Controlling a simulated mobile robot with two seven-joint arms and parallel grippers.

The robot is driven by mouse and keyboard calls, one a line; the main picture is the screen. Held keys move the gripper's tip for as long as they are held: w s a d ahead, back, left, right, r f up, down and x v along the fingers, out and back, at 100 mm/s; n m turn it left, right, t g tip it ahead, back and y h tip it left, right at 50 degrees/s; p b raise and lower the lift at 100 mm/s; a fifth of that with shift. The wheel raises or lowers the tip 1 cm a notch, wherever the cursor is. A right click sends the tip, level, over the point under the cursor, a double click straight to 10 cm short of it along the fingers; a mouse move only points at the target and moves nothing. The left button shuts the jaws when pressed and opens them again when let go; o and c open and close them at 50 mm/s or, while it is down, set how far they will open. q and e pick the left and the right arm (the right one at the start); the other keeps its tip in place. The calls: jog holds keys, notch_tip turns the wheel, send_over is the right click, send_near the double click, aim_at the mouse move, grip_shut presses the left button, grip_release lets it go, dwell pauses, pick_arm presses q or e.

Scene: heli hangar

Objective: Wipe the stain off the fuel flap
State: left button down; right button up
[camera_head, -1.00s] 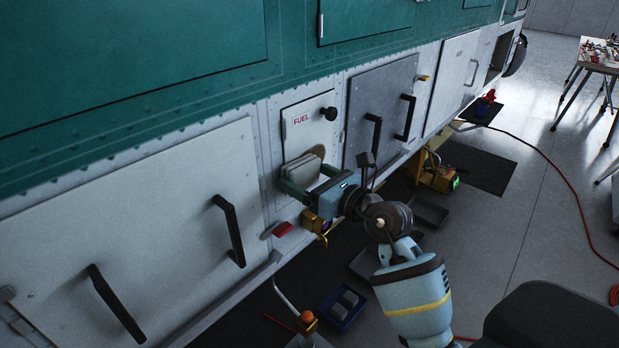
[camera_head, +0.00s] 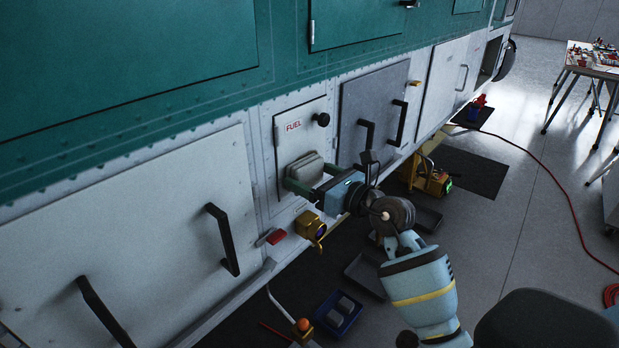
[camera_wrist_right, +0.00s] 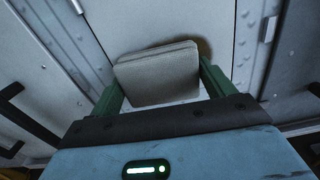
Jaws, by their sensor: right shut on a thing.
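The fuel flap (camera_head: 291,142) is a pale panel with red "FUEL" lettering and a black round knob at its upper right. My right gripper (camera_head: 304,178) is shut on a folded grey cloth (camera_head: 308,166), held at the flap's lower part. In the right wrist view the cloth (camera_wrist_right: 158,75) sits between the two green fingers (camera_wrist_right: 160,90). A brownish stain (camera_wrist_right: 204,47) shows just past the cloth's upper right edge; the cloth hides the rest of it. Whether the cloth touches the flap is hard to tell. My left gripper is not in view.
A grey door with black handles (camera_head: 380,112) is right of the flap, and a large white panel (camera_head: 140,220) with black handles is left. A yellow fitting (camera_head: 311,226) and red tab (camera_head: 276,237) sit below.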

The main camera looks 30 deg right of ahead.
aim_at(322, 170)
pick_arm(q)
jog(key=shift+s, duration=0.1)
pick_arm(e)
jog(key=shift+d, duration=0.1)
jog(key=shift+w+d+b, duration=0.15)
jog(key=shift+w+d, duration=0.2)
jog(key=shift+d, duration=0.4)
jog(key=shift+w+d+b, duration=0.15)
jog(key=shift+w+d, duration=0.2)
jog(key=shift+d, duration=0.4)
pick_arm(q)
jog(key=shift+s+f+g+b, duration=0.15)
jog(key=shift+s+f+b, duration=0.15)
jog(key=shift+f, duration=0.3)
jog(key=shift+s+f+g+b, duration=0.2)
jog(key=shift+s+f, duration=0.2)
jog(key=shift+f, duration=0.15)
pick_arm(e)
jog(key=d, duration=0.1)
jog(key=w+d, duration=0.1)
jog(key=d, duration=0.1)
jog(key=shift+d, duration=0.25)
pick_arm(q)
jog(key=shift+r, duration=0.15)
pick_arm(e)
jog(key=shift+w+r, duration=0.1)
